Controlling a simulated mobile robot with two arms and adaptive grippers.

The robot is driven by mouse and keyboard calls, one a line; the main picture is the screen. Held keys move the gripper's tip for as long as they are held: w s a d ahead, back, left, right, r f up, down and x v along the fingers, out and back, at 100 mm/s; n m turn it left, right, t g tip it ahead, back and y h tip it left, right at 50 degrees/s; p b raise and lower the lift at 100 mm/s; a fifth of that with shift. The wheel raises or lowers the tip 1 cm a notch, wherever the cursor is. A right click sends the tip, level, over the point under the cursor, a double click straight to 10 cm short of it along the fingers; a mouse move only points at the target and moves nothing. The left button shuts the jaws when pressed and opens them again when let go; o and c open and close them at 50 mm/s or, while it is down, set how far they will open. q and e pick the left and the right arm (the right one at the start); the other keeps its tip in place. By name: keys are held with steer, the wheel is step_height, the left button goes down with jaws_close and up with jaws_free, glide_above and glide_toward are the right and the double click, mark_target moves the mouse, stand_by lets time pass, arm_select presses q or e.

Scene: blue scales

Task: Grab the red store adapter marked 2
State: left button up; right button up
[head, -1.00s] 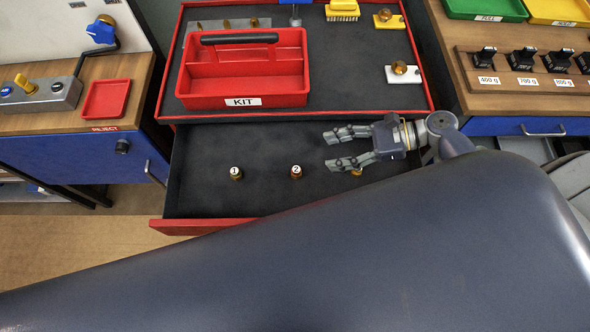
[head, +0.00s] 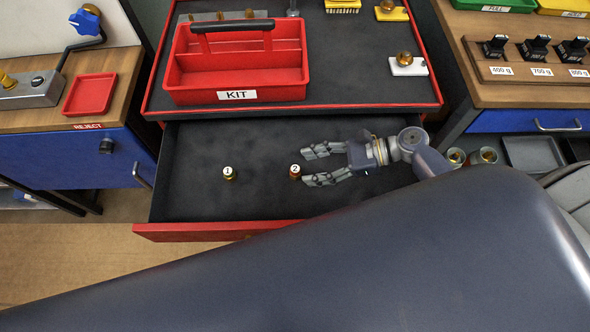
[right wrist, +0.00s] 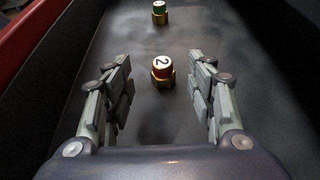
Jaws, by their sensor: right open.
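The adapter marked 2 (head: 295,171) stands upright in the open drawer, a brass piece with a red band and a white numbered top. In the right wrist view the adapter marked 2 (right wrist: 163,68) is centred just ahead of the fingertips, between their lines. My right gripper (head: 312,167) is open and empty, its fingers pointing left at the adapter; it also shows in the right wrist view (right wrist: 160,85). My left gripper is not in view.
The drawer (head: 190,205) is pulled out below the red-edged bench. A red KIT tote (head: 237,81) stands on the bench above it. A red reject tray (head: 90,94) is at left. The drawer floor around the adapters is clear.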

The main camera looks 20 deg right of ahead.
mark_target(295, 169)
steer(key=shift+p+x, duration=0.35)
steer(key=shift+x, duration=2.4)
steer(key=shift+w+d+f, duration=0.1)
steer(key=shift+d, duration=0.05)
jaws_close()
